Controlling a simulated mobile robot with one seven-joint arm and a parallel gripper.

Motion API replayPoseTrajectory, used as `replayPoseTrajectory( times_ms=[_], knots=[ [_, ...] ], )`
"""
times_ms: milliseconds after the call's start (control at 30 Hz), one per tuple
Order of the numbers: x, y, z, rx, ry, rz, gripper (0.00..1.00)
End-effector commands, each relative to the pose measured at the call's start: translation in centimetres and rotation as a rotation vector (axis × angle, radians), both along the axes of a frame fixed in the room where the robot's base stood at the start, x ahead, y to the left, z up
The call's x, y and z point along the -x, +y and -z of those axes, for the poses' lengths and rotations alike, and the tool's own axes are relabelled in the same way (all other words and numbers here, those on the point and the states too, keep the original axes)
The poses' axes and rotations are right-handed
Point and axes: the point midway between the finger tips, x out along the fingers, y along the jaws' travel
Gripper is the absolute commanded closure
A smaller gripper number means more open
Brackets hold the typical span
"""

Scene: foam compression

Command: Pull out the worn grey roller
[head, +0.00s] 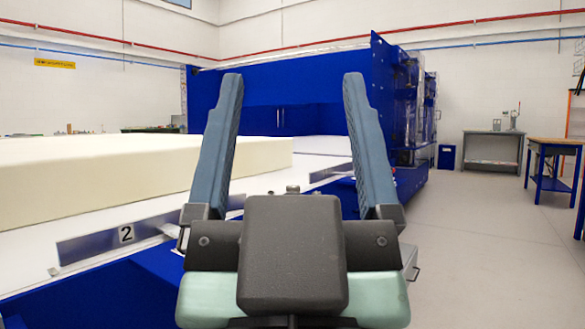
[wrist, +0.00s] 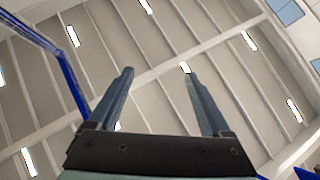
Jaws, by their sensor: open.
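My gripper (head: 292,95) is raised in front of the head camera with its two blue-grey fingers spread wide and nothing between them. The wrist view also shows my gripper (wrist: 157,78) open and empty, pointing up at the ceiling. I cannot make out the worn grey roller in either view. A blue machine (head: 300,92) stands behind the fingers, and my gripper hides part of its front and of the conveyor bed.
A large cream foam block (head: 80,175) lies on the white bed at left. A metal side guide marked 2 (head: 90,243) edges the bed. A grey bench (head: 491,135) and a wooden-topped table (head: 556,142) stand at right. The grey floor (head: 480,240) at right is clear.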

Motion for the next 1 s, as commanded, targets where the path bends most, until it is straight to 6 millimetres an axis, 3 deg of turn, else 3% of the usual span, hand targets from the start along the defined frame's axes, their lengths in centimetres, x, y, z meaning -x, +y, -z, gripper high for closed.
replayPoseTrajectory(
  times_ms=[33, 200, 333, 467, 733, 900, 1000],
  knots=[
    [0.0, 0.0, -3.3, -0.001, 0.000, -0.001, 0.18],
    [0.0, 0.0, -8.7, -0.002, 0.000, -0.002, 0.18],
    [0.0, 0.0, -11.7, -0.003, 0.000, -0.004, 0.18],
    [0.0, 0.0, -12.7, -0.003, 0.001, -0.005, 0.18],
    [0.0, 0.0, -12.3, -0.003, 0.002, -0.005, 0.18],
    [0.0, 0.0, -12.3, -0.003, 0.002, -0.004, 0.46],
    [0.0, 0.0, -12.3, -0.003, 0.002, -0.004, 0.50]
  ],
)
